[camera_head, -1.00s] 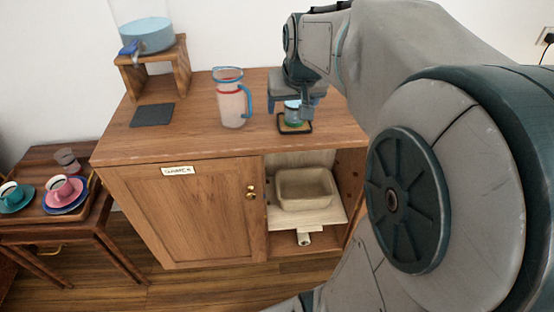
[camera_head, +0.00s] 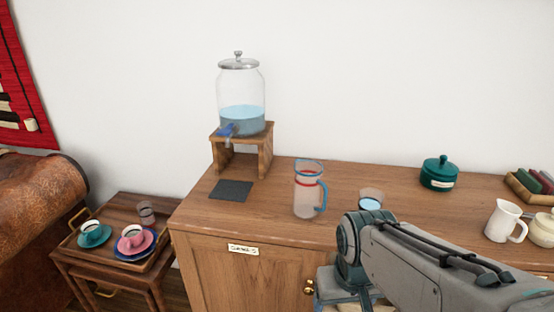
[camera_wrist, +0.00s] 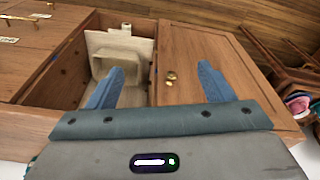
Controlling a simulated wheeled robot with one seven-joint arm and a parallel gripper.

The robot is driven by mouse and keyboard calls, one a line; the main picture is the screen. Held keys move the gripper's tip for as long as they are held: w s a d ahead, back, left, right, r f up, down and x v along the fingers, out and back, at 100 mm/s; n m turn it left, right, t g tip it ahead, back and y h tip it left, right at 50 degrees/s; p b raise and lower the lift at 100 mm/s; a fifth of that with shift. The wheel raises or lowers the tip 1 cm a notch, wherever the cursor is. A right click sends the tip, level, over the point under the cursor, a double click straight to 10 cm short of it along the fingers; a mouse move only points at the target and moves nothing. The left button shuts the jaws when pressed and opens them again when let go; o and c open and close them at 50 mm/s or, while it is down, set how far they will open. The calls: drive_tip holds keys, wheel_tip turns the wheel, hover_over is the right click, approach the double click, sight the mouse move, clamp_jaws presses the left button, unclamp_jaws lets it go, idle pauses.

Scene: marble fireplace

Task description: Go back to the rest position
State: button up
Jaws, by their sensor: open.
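My gripper (camera_wrist: 160,68) is open and empty in the wrist view, its two blue fingers apart. They stand before the cabinet front, with the open compartment behind the left finger and a wooden door (camera_wrist: 195,75) behind the right. In the head view my arm comes in from the lower right and its wrist bends down in front of the cabinet (camera_head: 255,222). The fingertips cannot be made out there. A glass of water (camera_head: 370,203) stands on the cabinet top just behind my wrist, its base partly hidden by the arm.
On the cabinet top are a clear pitcher (camera_head: 308,192), a dark mat (camera_head: 231,190), a water dispenser (camera_head: 241,100) on a wooden stand, a green lidded pot (camera_head: 439,174) and a white jug (camera_head: 505,222). A small table (camera_head: 115,267) with cups stands at left.

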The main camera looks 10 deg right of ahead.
wheel_tip(320, 180, up, 15)
drive_tip(key=t+p, duration=0.1)
drive_tip(key=p, duration=1.1)
drive_tip(key=shift+a+f, duration=0.1)
